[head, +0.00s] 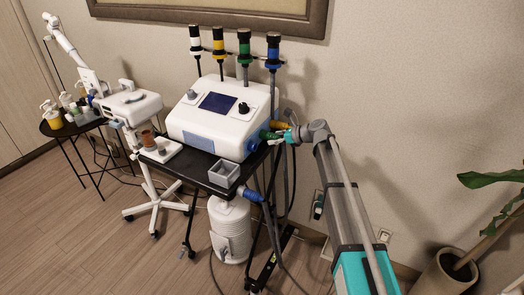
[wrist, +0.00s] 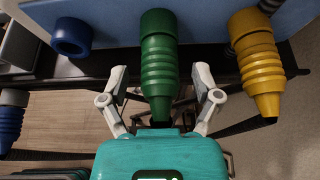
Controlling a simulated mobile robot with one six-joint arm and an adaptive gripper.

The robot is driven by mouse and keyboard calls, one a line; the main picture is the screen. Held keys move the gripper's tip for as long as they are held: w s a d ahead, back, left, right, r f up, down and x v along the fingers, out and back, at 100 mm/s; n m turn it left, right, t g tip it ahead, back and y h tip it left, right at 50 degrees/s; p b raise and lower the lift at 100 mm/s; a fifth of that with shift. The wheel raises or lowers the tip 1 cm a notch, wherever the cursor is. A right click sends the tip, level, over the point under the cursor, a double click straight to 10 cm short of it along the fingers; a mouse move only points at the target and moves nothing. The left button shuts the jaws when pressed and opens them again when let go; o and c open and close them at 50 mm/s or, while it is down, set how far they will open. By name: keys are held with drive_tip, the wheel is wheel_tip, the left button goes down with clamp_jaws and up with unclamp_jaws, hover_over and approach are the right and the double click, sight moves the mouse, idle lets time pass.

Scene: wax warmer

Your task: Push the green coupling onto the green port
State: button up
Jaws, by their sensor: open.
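The green coupling (wrist: 159,75) is a ribbed, tapered sleeve in the middle of the wrist view. Its wide end meets a smooth green collar, the green port (wrist: 157,22), at the machine's side panel. I see no clear gap between them, but cannot tell how deeply the coupling sits. My gripper (wrist: 160,71) is open, with one finger on each side of the coupling and space visible beside both fingers. In the head view, my gripper (head: 288,135) is at the machine's right side, by the green coupling (head: 269,134).
A yellow coupling (wrist: 261,65) is at the panel to the right. An empty blue port (wrist: 71,37) is to the left. A blue coupling (head: 252,195) hangs below the black cart top (head: 203,172), near a grey box (head: 224,174). Dark hoses hang below.

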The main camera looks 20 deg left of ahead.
sight(279, 137)
drive_tip(key=shift+d+r, duration=0.2)
drive_tip(key=shift+d, duration=0.2)
idle(0.5)
drive_tip(key=shift+p+v, duration=0.7)
drive_tip(key=shift+v, duration=0.35)
drive_tip(key=shift+d+r+p, duration=0.3)
drive_tip(key=shift+d, duration=0.3)
drive_tip(key=shift+p+v, duration=0.45)
drive_tip(key=shift+v, duration=0.65)
drive_tip(key=shift+p+v, duration=0.3)
drive_tip(key=shift+v, duration=0.5)
drive_tip(key=s+d+f+n+h+p, duration=0.1)
drive_tip(key=s+d+n+h, duration=0.3)
drive_tip(key=d, duration=0.9)
drive_tip(key=s+d+f+n+h+p, duration=0.1)
drive_tip(key=s+d+n+h+p, duration=0.2)
drive_tip(key=s+d+n, duration=0.5)
drive_tip(key=s+d+f+n+g+h+p, duration=0.1)
drive_tip(key=s+d+n+h, duration=0.4)
drive_tip(key=s+d, duration=0.8)
drive_tip(key=d+f+n+p, duration=0.1)
drive_tip(key=d+n, duration=0.1)
drive_tip(key=d, duration=0.5)
drive_tip(key=shift+s+h+p, duration=0.25)
drive_tip(key=shift+h+p, duration=0.05)
drive_tip(key=shift+h, duration=0.1)
